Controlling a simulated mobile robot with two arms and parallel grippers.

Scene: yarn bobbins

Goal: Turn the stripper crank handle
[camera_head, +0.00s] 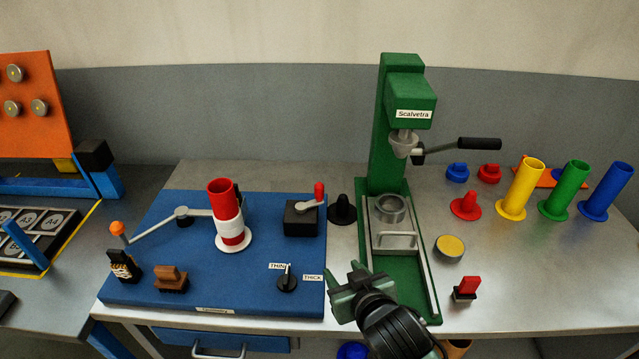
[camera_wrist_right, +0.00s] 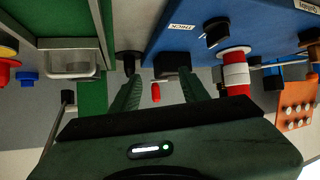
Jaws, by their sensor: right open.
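A small crank with a red handle (camera_head: 319,191) and grey arm sits on a black box (camera_head: 301,218) at the back right of the blue board. No label names it as the stripper. My right gripper (camera_head: 345,272) is open and empty, near the board's front right edge. It is apart from the crank, which lies farther back and left. My left gripper is not in view.
A green press (camera_head: 368,140) with a black-handled lever (camera_head: 478,144) stands right of the board (camera_head: 210,292). A black cone (camera_head: 342,210) stands beside the black box. A red-and-white bobbin (camera_head: 229,217) and a knob (camera_head: 287,282) are on the board. Colored tubes stand at right.

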